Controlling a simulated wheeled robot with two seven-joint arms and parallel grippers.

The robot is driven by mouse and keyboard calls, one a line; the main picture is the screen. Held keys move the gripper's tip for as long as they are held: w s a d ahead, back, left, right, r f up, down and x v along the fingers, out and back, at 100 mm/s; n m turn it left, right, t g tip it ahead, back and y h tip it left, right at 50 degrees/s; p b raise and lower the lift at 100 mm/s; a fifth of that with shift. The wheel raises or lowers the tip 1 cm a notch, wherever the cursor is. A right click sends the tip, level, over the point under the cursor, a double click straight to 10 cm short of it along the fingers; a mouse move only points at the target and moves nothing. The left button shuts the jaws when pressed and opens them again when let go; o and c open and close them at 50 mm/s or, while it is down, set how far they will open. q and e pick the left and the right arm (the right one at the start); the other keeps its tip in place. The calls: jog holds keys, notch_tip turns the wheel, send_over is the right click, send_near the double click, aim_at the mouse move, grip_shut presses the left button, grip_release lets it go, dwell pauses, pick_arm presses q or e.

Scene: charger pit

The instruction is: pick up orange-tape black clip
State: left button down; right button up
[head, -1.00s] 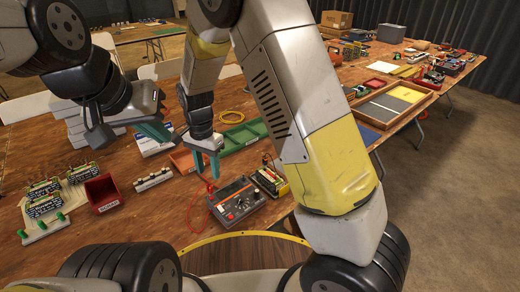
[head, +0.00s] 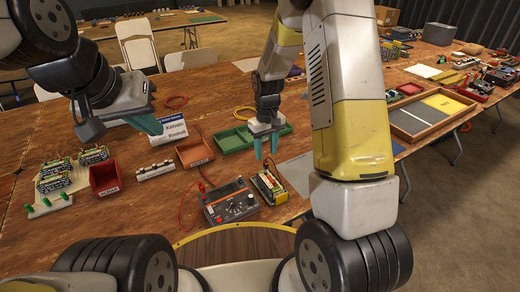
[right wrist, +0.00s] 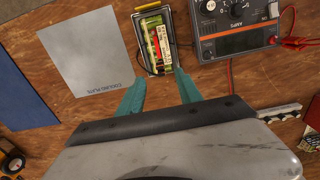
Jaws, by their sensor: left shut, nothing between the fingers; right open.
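I cannot make out a black clip with orange tape in either view. The grey charger (head: 231,203) with a dial stands on the table, a red lead and red clip beside it. A battery in a dark tray (head: 269,187) stands right of the charger. My right gripper (head: 266,150) is open and empty above the table, just behind the battery. In the right wrist view its teal fingers (right wrist: 160,76) point toward the battery tray (right wrist: 154,40), apart from it. My left gripper (head: 150,123) is shut and empty, near the white sign.
A green tray (head: 235,141), an orange-brown bin (head: 194,152) and a red bin (head: 105,178) stand on the table. A grey cooling plate (right wrist: 95,50) lies beside the battery.

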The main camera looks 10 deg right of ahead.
aim_at(266, 161)
notch_tip(266, 161, down, 5)
jog(key=shift+s+r, duration=0.1)
jog(key=shift+s, duration=0.05)
grip_shut()
dwell(0.4)
jog(key=shift+r, duration=0.55)
jog(key=r, duration=0.1)
jog(key=s+r, duration=0.1)
jog(key=shift+a+r, duration=0.25)
jog(key=shift+r, duration=0.05)
jog(key=s+a+r, duration=0.1)
jog(key=s+a, duration=0.4)
jog(key=s, duration=0.9)
jog(key=shift+r, duration=0.15)
